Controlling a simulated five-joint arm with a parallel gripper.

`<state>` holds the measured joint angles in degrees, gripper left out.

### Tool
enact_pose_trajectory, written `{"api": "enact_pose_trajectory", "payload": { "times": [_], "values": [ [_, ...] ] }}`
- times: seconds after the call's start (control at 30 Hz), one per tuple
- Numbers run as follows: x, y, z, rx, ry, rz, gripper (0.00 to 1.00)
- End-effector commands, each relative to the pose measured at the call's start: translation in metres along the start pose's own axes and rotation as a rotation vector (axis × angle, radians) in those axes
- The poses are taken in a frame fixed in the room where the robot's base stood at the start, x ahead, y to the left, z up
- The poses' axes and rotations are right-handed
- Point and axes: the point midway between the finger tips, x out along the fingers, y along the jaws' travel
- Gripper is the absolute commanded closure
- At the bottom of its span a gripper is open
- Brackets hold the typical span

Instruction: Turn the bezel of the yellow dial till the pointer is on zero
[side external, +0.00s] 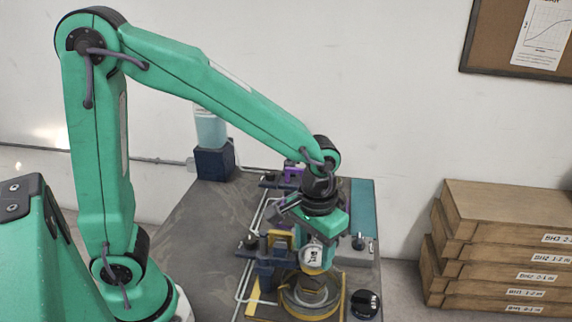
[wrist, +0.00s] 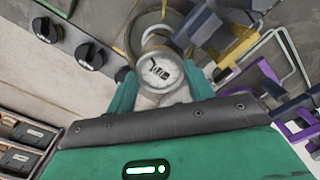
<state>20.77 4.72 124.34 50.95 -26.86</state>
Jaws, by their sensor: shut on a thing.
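The dial (side external: 314,256) has a small pale round face with dark marks, and some yellow shows at its rim in the side view. In the wrist view the dial (wrist: 160,72) sits between the two green fingers of my gripper (wrist: 160,80). My gripper (side external: 318,240) points down from the wrist and is shut on the dial, with a finger at each side. The dark marks are too small and blurred to tell where the pointer stands against zero. The fingers hide the sides of the bezel.
A round grey base with yellow edging (side external: 312,300) is below the dial. Dark blue and yellow blocks (wrist: 230,40) stand close beside it, with purple brackets (wrist: 270,92) farther right. Dark knobs (wrist: 90,55) lie on the left. Stacked wooden boxes (side external: 495,250) stand off the table.

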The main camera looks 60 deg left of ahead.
Motion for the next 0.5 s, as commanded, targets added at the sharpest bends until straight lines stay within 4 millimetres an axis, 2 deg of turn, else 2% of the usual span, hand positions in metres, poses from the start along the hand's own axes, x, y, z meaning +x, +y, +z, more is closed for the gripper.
{"api": "enact_pose_trajectory", "payload": {
  "times": [0.23,0.27,0.33,0.37,0.5],
  "values": [
    [-0.0006,0.0000,-0.0001,0.002,0.000,0.000,0.70],
    [-0.0006,0.0000,-0.0001,0.002,0.000,0.000,0.44],
    [-0.0006,0.0000,-0.0001,0.001,0.000,0.000,0.30],
    [-0.0006,0.0000,-0.0001,0.001,0.000,0.000,0.25],
    [-0.0005,0.0000,-0.0001,0.001,0.000,0.000,0.25]
  ]
}}
